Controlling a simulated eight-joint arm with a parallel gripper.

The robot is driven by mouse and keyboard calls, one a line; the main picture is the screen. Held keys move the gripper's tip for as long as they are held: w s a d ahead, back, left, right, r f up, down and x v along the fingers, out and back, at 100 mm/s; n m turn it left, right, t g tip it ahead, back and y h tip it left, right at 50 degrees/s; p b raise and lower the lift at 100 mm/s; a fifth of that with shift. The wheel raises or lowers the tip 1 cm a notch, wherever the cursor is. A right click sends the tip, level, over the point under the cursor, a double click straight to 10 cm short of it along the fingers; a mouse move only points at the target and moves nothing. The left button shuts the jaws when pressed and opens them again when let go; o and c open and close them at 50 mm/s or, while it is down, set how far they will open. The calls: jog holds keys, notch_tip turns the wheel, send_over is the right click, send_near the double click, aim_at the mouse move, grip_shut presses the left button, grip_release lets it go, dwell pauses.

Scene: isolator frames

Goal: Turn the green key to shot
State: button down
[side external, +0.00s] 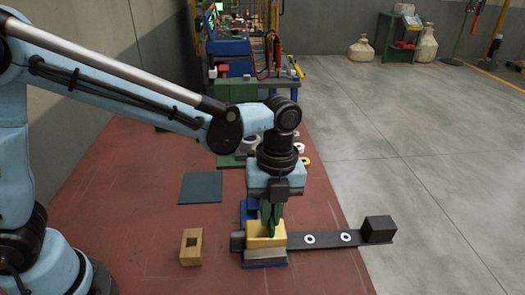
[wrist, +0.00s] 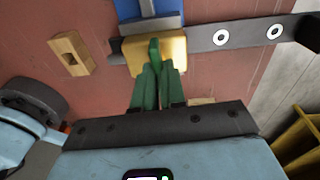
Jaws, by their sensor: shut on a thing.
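The green key (wrist: 154,48) stands up from a yellow block (wrist: 178,47) in the wrist view. In the side view the yellow block (side external: 258,241) sits on a grey and blue base, with the key hard to tell apart from my green fingers. My gripper (side external: 271,214) points down over the block, its fingers closed around the key; in the wrist view my gripper (wrist: 157,72) has one finger on each side of it. The key's lower end is hidden in the block. No "shot" marking is readable.
A dark bar (side external: 328,239) with two white rings runs right from the yellow block to a black cube (side external: 378,229). A wooden block with a square hole (side external: 191,248) stands to the left. A dark flat plate (side external: 201,188) lies behind it. Red floor between them is clear.

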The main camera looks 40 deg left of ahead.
jog(key=shift+f+m, duration=0.1)
jog(key=shift+m, duration=0.2)
jog(key=c, duration=1.2)
grip_release()
notch_tip(320, 180, up, 12)
jog(key=w, duration=0.1)
jog(key=shift+w, duration=0.15)
